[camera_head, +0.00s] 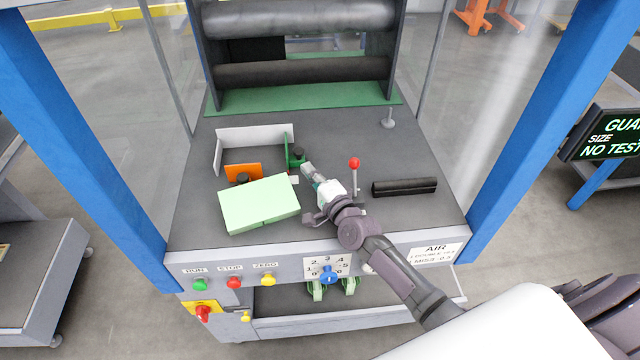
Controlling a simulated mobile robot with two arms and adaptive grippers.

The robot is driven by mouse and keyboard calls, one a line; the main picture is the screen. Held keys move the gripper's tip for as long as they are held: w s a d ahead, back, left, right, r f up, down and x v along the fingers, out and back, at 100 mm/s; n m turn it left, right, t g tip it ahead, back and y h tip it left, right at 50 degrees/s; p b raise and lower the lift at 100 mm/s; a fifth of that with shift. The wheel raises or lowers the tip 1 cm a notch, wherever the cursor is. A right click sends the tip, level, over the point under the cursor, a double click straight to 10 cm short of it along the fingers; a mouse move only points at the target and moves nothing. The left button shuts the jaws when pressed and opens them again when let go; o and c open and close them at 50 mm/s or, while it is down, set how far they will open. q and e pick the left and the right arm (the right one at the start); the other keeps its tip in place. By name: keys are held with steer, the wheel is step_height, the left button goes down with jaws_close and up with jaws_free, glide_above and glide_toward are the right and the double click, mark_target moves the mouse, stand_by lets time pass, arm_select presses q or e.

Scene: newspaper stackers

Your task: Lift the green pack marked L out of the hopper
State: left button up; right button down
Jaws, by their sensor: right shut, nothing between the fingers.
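A pale green pack (259,204) lies flat on the grey machine deck, slightly turned. I can make out no letter on it. Behind it stands a low white-walled frame (254,134), which seems to be the hopper. An orange block (243,171) with a dark knob and a dark green block (294,156) with a dark knob sit at its front and right. My right gripper (307,168) is shut and empty, just right of the green block and beyond the pack's right end. Whether it touches the block I cannot tell. My left gripper is out of view.
A red-knobbed lever (354,165) stands upright close to my right gripper. A black bar (404,187) lies on the deck to its right. Rollers (302,72) are behind. Buttons and a blue dial (328,275) line the front panel. Blue posts (540,115) flank the deck.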

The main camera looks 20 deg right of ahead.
mark_target(249, 200)
steer(key=a+p, duration=0.1)
steer(key=a, duration=0.1)
steer(key=shift+s+a+r+p, duration=0.1)
steer(key=shift+s+a+p, duration=0.05)
steer(key=shift+a+p, duration=0.25)
steer(key=shift+s+a, duration=0.3)
steer(key=shift+a, duration=0.15)
steer(key=s+a+p, duration=0.1)
steer(key=s+a, duration=0.1)
steer(key=a, duration=0.1)
steer(key=s+a, duration=0.2)
steer(key=a, duration=0.2)
steer(key=s+a+p, duration=0.1)
steer(key=s+a, duration=0.1)
steer(key=a, duration=0.1)
steer(key=shift+a+p, duration=0.3)
steer(key=shift+a, duration=0.1)
steer(key=shift+s+a, duration=0.25)
steer(key=shift+a, duration=0.2)
steer(key=shift+d+f, duration=0.1)
steer(key=shift+f, duration=0.1)
